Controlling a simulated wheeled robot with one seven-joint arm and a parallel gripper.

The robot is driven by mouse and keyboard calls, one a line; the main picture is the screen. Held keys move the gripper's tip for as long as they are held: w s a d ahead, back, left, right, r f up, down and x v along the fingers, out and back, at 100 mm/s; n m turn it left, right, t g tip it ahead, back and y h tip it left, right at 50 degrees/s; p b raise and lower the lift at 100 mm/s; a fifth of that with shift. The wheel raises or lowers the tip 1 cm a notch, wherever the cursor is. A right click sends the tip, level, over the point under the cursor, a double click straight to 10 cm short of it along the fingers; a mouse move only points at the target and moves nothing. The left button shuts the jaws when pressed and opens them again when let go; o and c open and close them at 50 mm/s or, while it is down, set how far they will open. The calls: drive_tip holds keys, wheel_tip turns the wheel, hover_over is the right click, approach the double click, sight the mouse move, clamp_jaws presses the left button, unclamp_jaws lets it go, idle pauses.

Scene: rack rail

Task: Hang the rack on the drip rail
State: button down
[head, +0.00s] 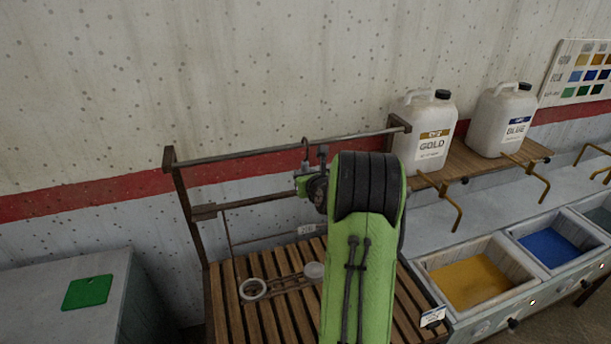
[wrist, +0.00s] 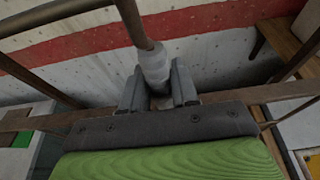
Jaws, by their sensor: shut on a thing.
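The drip rail (head: 245,155) is a dark metal bar across two posts above a slatted wooden bench. My gripper (head: 312,185) is just below the rail, mostly hidden behind my green arm. In the wrist view my gripper (wrist: 158,88) is shut on the grey sleeve of the rack (wrist: 154,64), whose dark rod rises out of the picture. In the head view the rack's hook (head: 304,146) shows at the height of the rail. I cannot tell whether it rests on the rail or stands apart from it. The rack's lower part is largely hidden.
A grey cabinet (head: 60,310) with a green pad stands left.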

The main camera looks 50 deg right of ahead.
drive_tip(key=shift+w+r, duration=0.1)
drive_tip(key=shift+r, duration=0.05)
drive_tip(key=shift+w+d+p, duration=0.35)
drive_tip(key=shift+w, duration=0.2)
drive_tip(key=shift+w+d+p, duration=0.3)
drive_tip(key=shift+w+p, duration=0.05)
drive_tip(key=shift+w, duration=0.15)
drive_tip(key=shift+w+d+p, duration=0.45)
drive_tip(key=shift+w+d, duration=0.05)
drive_tip(key=shift+w, duration=0.4)
